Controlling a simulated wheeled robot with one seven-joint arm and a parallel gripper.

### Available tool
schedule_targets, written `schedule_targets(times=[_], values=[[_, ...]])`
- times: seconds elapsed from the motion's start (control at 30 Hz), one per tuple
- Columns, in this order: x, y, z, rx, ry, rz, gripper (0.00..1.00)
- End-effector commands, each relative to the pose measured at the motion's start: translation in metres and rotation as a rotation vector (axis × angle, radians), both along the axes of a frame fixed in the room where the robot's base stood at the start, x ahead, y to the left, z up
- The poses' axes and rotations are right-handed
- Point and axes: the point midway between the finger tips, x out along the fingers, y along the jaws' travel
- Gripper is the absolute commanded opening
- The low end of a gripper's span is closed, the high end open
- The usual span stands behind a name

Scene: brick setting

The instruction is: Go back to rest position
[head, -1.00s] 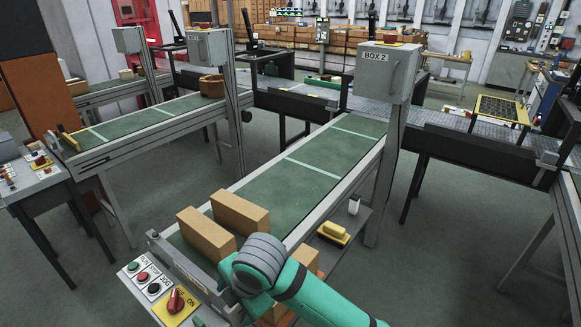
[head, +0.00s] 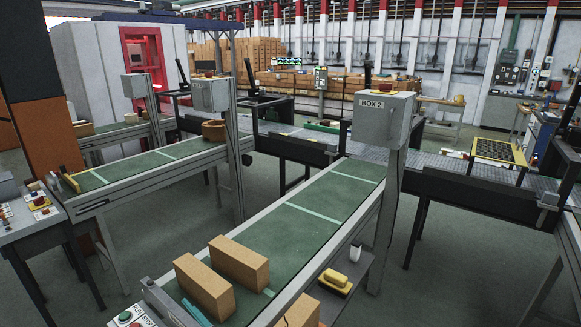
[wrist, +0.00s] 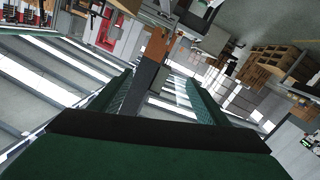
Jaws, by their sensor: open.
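My gripper (wrist: 160,82) shows in the wrist view with its two green fingers spread apart and nothing between them. It points out over the room, away from the bricks. In the head view my gripper and arm are out of the picture. Two tan bricks (head: 204,287) (head: 239,261) stand side by side on the near end of the green conveyor (head: 318,225). Another tan brick (head: 300,312) with a dark crack shows at the bottom edge, partly cut off.
A side shelf beside the conveyor holds a yellow-handled brush (head: 336,280) and a white-and-black item (head: 355,252). The BOX 2 post (head: 383,118) rises at the conveyor's right. A second conveyor (head: 150,167) runs at left. A control panel (head: 140,317) shows at the bottom.

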Motion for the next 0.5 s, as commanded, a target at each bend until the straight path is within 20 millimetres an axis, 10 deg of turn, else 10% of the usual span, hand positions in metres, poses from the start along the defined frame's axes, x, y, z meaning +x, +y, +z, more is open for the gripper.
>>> schedule_targets(times=[0.5], values=[[-0.051, -0.079, -0.095, 0.369, 0.227, -0.439, 0.69]])
